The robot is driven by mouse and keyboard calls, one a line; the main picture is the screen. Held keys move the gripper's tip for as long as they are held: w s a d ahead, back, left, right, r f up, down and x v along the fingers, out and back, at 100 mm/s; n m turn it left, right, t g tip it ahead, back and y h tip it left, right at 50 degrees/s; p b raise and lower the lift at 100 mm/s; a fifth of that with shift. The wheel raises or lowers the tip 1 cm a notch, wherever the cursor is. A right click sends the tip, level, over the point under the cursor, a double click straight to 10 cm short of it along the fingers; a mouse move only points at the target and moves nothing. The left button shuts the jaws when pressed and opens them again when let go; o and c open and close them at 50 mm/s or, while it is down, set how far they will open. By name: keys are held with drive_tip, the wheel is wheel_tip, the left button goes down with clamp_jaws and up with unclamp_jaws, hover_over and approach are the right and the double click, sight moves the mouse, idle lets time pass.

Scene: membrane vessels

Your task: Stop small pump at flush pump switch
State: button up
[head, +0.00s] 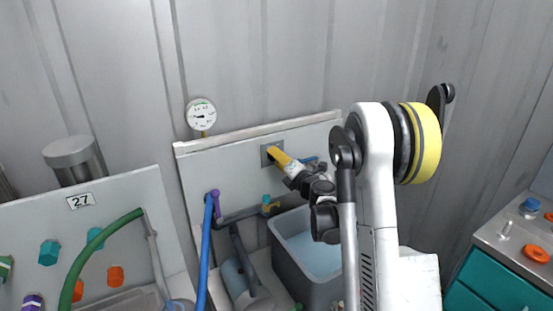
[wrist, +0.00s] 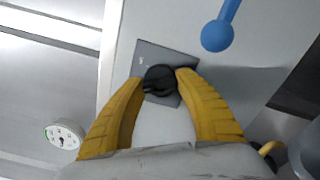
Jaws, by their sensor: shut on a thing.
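The flush pump switch is a round black knob (wrist: 160,80) on a grey square plate (wrist: 178,57), in the middle of the wrist view. The plate also shows in the head view (head: 265,156), on the pale upright panel. My gripper (wrist: 160,82) has its two yellow fingers on either side of the knob, shut on it. In the head view my gripper (head: 275,154) reaches the plate from the right, and its fingers hide the knob. The small pump cannot be told for certain among the parts below the panel.
A blue ball-ended lever (wrist: 217,36) stands close to the plate in the wrist view. A pressure gauge (head: 201,114) is above the panel. A grey tub (head: 285,262) with bluish liquid sits below my arm. A blue pipe (head: 204,250) rises at the left.

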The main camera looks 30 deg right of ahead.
drive_tip(key=shift+n, duration=0.3)
drive_tip(key=o, duration=1.2)
drive_tip(key=s, duration=1.2)
drive_tip(key=shift+d, duration=0.2)
